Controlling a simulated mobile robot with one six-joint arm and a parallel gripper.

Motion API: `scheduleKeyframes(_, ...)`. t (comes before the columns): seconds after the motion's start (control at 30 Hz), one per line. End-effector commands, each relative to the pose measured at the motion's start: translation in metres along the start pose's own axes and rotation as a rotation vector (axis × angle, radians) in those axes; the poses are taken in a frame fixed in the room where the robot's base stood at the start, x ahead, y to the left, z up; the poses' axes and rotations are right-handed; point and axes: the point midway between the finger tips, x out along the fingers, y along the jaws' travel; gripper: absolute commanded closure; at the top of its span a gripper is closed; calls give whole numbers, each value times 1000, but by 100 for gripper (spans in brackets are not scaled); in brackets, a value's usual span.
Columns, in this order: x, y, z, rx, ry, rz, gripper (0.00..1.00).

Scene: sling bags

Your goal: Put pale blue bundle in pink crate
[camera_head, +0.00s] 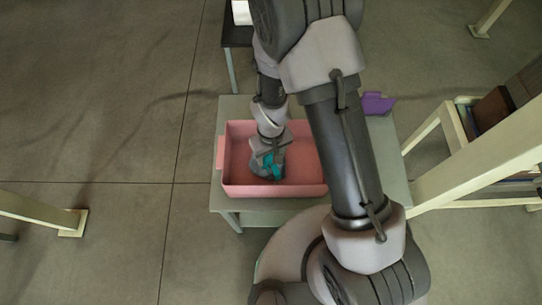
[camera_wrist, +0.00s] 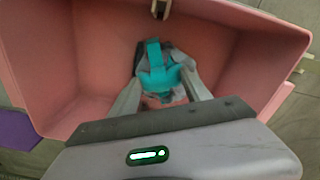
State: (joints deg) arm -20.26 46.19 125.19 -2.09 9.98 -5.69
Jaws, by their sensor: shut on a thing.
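The pink crate (camera_head: 227,176) stands on a grey-green table, and its inside fills much of the wrist view (camera_wrist: 90,50). My gripper (camera_head: 270,160) reaches down into the crate. In the wrist view my gripper (camera_wrist: 163,86) is shut on a pale blue-grey bundle with teal straps (camera_wrist: 154,58). The bundle (camera_head: 258,168) is inside the crate's walls, left of the crate's middle in the head view. My fingers hide part of it. I cannot tell whether the bundle touches the crate floor.
A purple item (camera_head: 378,103) lies on the table (camera_head: 393,155) to the right of the crate, partly behind my arm. A cream-framed shelf (camera_head: 440,190) with boxes stands at the right. A dark stand (camera_head: 237,36) is behind the table. Open floor lies to the left.

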Motion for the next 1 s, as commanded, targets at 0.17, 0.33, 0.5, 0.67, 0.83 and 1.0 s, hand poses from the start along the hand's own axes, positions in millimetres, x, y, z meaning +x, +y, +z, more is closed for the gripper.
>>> scheduleKeyframes(0.17,0,0,0,0,1,0,100)
scheduleKeyframes(0.33,1,0,0,0,1,0,26)
scheduleKeyframes(0.5,1,0,0,0,1,0,22)
scheduleKeyframes(0.67,-1,0,0,0,1,0,22)
scheduleKeyframes(0.83,-37,0,-2,0,5,0,22)
scheduleKeyframes(1.0,-87,0,-1,1,4,1,22)
